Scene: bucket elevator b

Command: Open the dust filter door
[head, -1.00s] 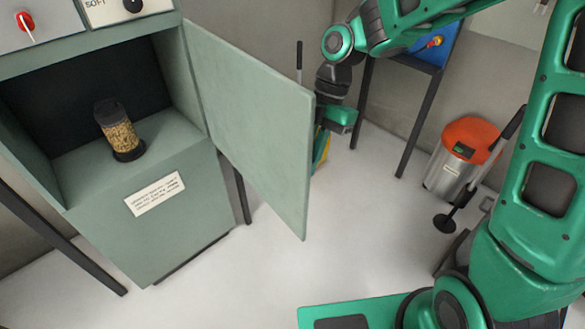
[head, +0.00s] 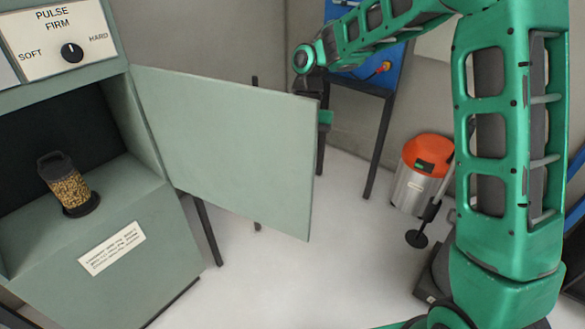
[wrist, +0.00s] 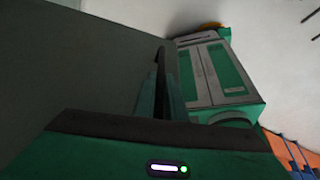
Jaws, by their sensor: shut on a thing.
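The dust filter door (head: 225,145) is a flat grey-green panel standing wide open, hinged on the right side of the cabinet opening. In the wrist view the door (wrist: 75,75) is a dark panel filling the left side. My gripper (wrist: 158,95) is at the door's free edge, its fingers shut around a dark upright bar (wrist: 162,65) by the panel, which looks like the door's handle. In the head view my gripper is mostly behind the door's right edge. A clear jar of yellowish pellets (head: 70,190) with a dark lid stands inside the opening.
A silver bin with an orange lid (head: 418,172) stands at the right, with a dark rod tool (head: 420,236) before it. A blue board on dark legs (head: 375,145) is behind my arm. A green-and-grey box (wrist: 218,75) lies beyond my gripper. The floor (head: 265,280) before the door is clear.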

